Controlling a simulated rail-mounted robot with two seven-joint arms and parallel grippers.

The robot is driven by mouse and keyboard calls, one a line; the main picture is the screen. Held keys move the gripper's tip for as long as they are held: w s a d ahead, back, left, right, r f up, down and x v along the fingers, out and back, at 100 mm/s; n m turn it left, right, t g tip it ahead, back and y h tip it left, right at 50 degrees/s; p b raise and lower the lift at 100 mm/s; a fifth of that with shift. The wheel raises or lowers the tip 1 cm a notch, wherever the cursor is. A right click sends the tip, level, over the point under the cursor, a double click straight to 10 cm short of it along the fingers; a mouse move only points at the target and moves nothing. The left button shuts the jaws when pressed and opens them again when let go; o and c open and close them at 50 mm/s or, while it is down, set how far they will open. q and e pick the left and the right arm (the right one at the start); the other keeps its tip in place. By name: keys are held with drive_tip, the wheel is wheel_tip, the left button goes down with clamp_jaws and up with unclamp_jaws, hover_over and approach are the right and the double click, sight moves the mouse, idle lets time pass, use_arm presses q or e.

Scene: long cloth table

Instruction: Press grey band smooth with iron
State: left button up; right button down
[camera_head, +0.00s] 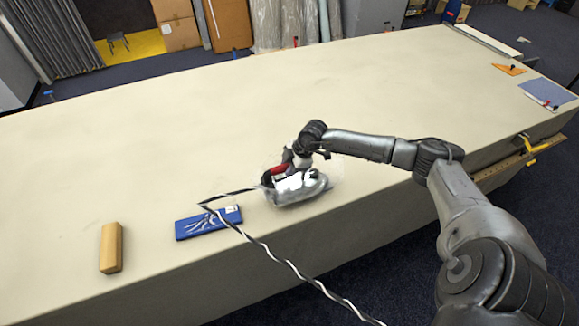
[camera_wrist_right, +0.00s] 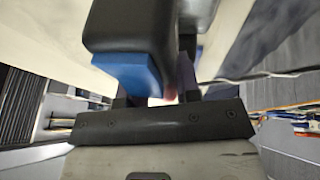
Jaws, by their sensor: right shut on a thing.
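The iron (camera_head: 297,190), silver-grey with a red and dark upper part, is at the table's front edge in the head view. My right gripper (camera_head: 291,164) is shut on its handle from above. In the right wrist view a dark rounded part, likely the iron's handle (camera_wrist_right: 130,25), fills the space by the gripper (camera_wrist_right: 158,92). A pale see-through haze surrounds the iron. I cannot tell whether the sole touches the cloth. I cannot make out the grey band; the iron may cover it. My left gripper is not in view.
A blue flat rest (camera_head: 190,229) with pale marks lies left of the iron. A wooden block (camera_head: 111,248) stands farther left. A black-and-white cord (camera_head: 268,251) crosses the rest and hangs off the front edge. The long table (camera_head: 230,120) is clear behind the iron.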

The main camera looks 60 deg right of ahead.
drive_tip(key=shift+w, duration=0.1)
idle(0.6)
drive_tip(key=shift+f, duration=0.5)
drive_tip(key=shift+d+f, duration=0.1)
idle(0.8)
drive_tip(key=shift+f, duration=0.1)
idle(1.0)
